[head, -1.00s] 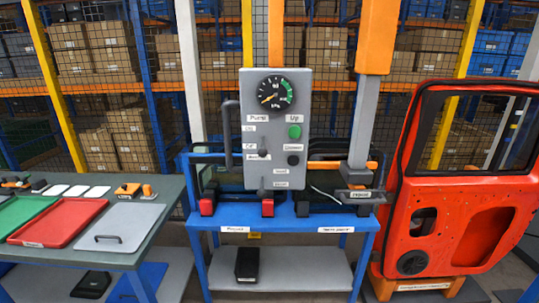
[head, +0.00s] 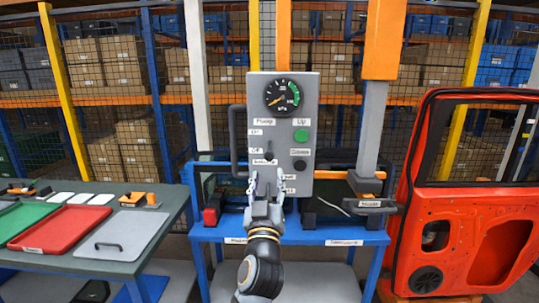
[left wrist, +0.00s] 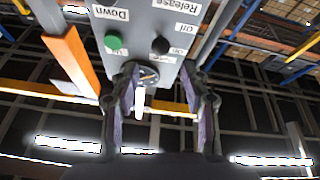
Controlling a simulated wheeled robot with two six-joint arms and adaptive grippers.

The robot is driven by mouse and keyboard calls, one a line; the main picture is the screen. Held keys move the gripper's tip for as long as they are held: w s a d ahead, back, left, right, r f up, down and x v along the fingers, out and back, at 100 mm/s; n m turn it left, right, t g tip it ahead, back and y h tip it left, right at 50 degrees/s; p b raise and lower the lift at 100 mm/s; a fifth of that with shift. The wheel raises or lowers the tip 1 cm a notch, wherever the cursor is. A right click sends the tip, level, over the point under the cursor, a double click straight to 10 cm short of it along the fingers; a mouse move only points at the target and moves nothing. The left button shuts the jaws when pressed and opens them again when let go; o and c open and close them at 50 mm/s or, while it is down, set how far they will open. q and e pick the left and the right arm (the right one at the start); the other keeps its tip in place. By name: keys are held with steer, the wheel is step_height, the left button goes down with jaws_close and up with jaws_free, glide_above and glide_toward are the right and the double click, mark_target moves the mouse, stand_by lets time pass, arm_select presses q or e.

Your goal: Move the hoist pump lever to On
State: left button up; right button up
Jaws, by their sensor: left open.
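The pump lever (head: 269,152) is a small dark lever on the grey control panel (head: 311,120), beside the Off label and below the On label. In the left wrist view its dark round end (left wrist: 160,45) seems to show near the Off and On labels. My left gripper (head: 267,178) is open in front of the lower part of the panel, below the lever. Its two fingers (left wrist: 163,85) stand apart in the left wrist view, with no object gripped. The gripper hides the panel's lower edge. My right gripper is not in view.
A pressure gauge (head: 282,95), a green button (head: 301,136) and a black button (head: 300,166) are on the panel. A dark handle (head: 235,140) stands at its left side. A blue bench (head: 330,236) lies below, a red door (head: 480,220) stands right, and a table (head: 160,235) stands left.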

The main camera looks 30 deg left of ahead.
mark_target(269, 159)
arm_select(q)
steer(key=p+x, duration=0.4)
steer(key=x, duration=0.5)
steer(key=shift+w, duration=0.1)
steer(key=shift+w+a+r+p, duration=0.1)
steer(key=shift+w+a+p, duration=0.25)
steer(key=shift+w+p, duration=0.15)
steer(key=c, duration=0.9)
jaws_close()
